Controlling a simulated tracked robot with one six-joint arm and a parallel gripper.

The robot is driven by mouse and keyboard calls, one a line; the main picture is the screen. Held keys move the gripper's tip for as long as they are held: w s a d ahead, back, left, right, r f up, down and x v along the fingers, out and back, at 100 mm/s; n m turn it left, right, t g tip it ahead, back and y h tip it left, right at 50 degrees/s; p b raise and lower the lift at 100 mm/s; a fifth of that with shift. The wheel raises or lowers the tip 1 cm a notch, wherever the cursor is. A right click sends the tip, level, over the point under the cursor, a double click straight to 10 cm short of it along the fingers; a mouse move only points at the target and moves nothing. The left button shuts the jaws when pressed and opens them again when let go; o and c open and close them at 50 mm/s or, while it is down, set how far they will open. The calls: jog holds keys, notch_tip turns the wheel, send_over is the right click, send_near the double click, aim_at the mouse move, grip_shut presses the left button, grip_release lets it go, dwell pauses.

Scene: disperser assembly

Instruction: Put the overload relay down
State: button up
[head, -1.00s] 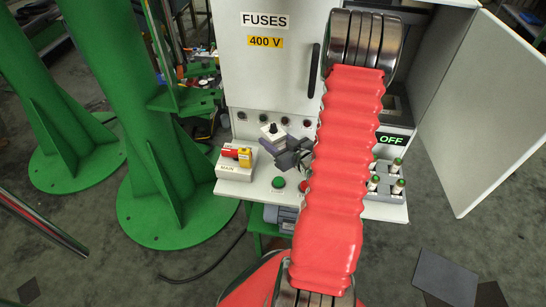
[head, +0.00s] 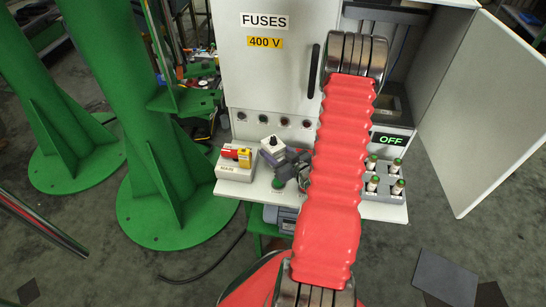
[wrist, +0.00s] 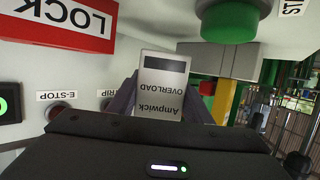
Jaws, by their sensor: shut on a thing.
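The overload relay (wrist: 162,84) is a small pale block with a dark strip and the words "Ampwick OVERLOAD", upside down in the wrist view. My gripper (wrist: 160,103) is shut on it, with a dark finger on each side. In the head view a pale block with a black knob, apparently the relay (head: 272,146), sits at the tip of my gripper (head: 286,162). It is over the white shelf below the fuse cabinet. I cannot tell whether it touches the shelf.
The fuse cabinet (head: 265,82) stands behind, its right door (head: 485,110) open. A white block with red and yellow parts (head: 236,163) stands left on the shelf. A grey holder with several green-capped fuses (head: 383,181) stands right. A green button (head: 278,184) is near the front.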

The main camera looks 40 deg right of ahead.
jog(key=shift+f, duration=1.5)
jog(key=o, duration=1.1)
jog(key=shift+f, duration=0.1)
jog(key=shift+c, duration=0.2)
jog(key=shift+v, duration=6.1)
jog(key=shift+s+a, duration=0.1)
